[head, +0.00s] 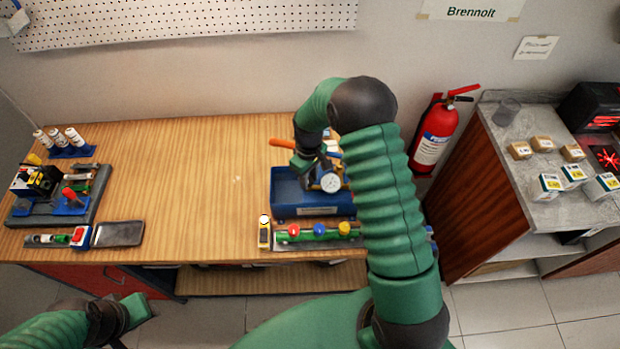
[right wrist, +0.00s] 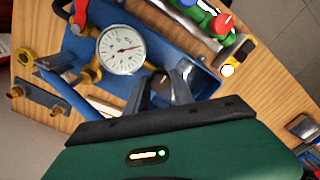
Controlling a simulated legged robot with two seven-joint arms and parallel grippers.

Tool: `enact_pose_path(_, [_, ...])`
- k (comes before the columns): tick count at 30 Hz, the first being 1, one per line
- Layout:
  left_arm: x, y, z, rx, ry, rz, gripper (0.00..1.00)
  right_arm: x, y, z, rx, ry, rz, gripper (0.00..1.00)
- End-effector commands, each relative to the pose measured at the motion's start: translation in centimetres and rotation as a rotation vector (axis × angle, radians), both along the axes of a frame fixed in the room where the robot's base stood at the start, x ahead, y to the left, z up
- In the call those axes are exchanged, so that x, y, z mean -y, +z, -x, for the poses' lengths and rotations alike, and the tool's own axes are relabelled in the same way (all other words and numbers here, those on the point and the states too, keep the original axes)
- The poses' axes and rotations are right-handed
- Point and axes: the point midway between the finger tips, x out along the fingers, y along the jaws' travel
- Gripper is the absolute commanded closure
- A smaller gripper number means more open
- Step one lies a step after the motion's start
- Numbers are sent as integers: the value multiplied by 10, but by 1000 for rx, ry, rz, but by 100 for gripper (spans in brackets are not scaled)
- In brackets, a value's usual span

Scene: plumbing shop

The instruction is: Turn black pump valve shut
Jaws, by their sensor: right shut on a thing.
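The blue test pump (head: 285,211) stands on the wooden bench, with a white dial gauge (head: 331,183) and an orange handle (head: 282,143). In the right wrist view the gauge (right wrist: 121,50) faces the camera beside the blue tub (right wrist: 205,82). My right gripper (head: 302,163) reaches down over the pump from behind my green arm. In the right wrist view its two grey fingers (right wrist: 163,80) are shut on a small dark part, which looks like the black pump valve; the fingers mostly hide it. My left gripper (head: 132,309) is low at the left, away from the bench top; its jaws are unclear.
A yellow meter (head: 264,233) and a manifold with coloured knobs (head: 318,232) lie at the bench's front edge. A rig (head: 60,197) stands on the left. The bench middle is clear. A red extinguisher (head: 435,135) and a grey-topped counter (head: 520,130) are at the right.

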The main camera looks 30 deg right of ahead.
Motion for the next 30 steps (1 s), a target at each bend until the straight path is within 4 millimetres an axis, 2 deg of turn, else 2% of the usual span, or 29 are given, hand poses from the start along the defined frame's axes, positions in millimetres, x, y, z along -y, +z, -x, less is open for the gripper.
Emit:
enact_pose_path(1, [0,-1,0,0,0,0,64,-1,3,-7,19,-8,1,100])
enact_pose_path(17, [0,-1,0,0,0,0,64,1,4,-7,19,-33,1,100])
enact_pose_path(18, [0,-1,0,0,0,0,64,1,4,-6,19,-33,1,69])
enact_pose_path(22, [0,-1,0,0,0,0,64,2,3,-5,15,-33,1,52])
enact_pose_path(23, [0,-1,0,0,0,0,64,2,3,-4,13,-33,1,49])
enact_pose_path(30, [0,-1,0,0,0,0,64,2,2,-1,8,-33,1,49])
